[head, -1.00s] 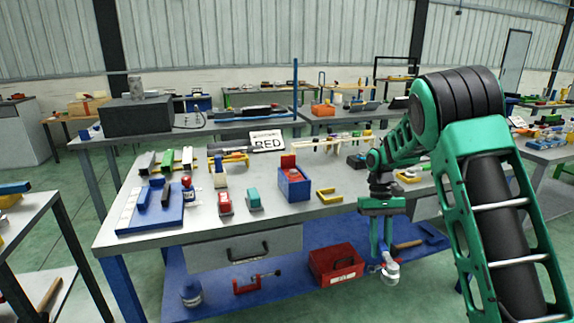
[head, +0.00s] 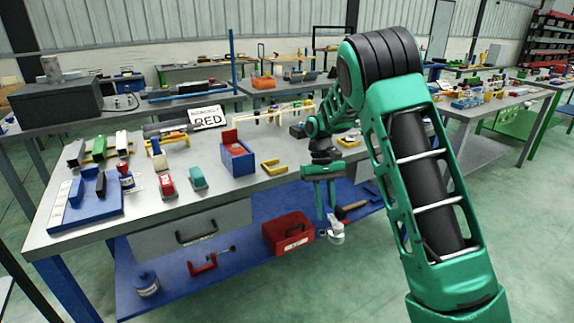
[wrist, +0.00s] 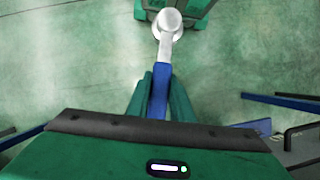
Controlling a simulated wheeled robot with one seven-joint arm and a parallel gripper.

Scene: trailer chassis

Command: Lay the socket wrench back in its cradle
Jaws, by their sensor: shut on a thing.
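My gripper (head: 325,205) points down in front of the workbench's front edge. Its fingers are shut on the socket wrench, whose silver head (head: 336,235) hangs below the fingertips in the head view. In the wrist view the blue handle of the socket wrench (wrist: 160,88) lies between the green fingers (wrist: 158,100), and the silver head points away over the green floor. I cannot pick out the wrench's cradle with certainty in either view.
Open floor lies to the right.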

